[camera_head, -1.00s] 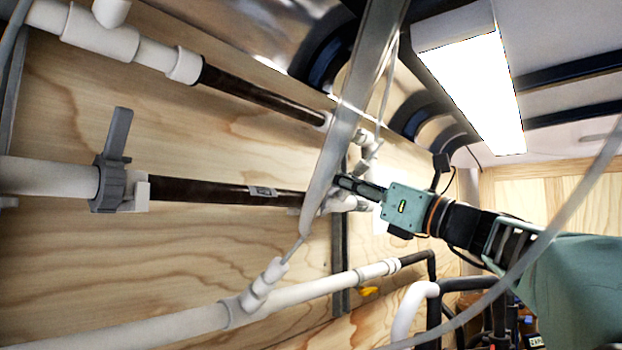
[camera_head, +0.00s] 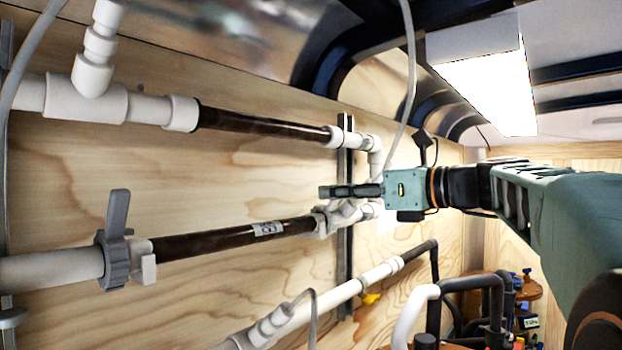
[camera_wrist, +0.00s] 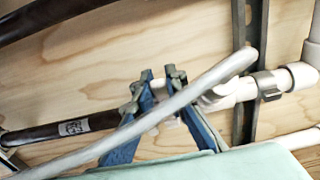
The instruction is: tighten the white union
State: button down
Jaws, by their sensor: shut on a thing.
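The white union (camera_head: 343,214) sits at the right end of the lower dark pipe on the wooden wall. My gripper (camera_head: 322,192) reaches in from the right, with its fingers just above and in front of the union in the head view. In the wrist view, the blue fingers of my gripper (camera_wrist: 160,82) are shut on a small pale piece of the white union (camera_wrist: 172,84). A grey hose crosses in front of the fingers and partly hides the grip.
The lower dark pipe (camera_head: 215,240) runs left to a grey union with a raised handle (camera_head: 117,240). An upper dark pipe (camera_head: 260,123) runs above. The grey hose (camera_wrist: 190,93) crosses close to my fingers. Black pipes (camera_head: 470,285) stand at lower right.

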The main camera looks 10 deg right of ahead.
jog(key=shift+w+a+r+g+h, duration=0.15)
jog(key=shift+w+g+h, duration=0.05)
jog(key=shift+g+h, duration=0.2)
dwell(0.4)
jog(key=c, duration=1.9)
grip_release()
jog(key=shift+a, duration=0.1)
jog(key=shift+c, duration=0.2)
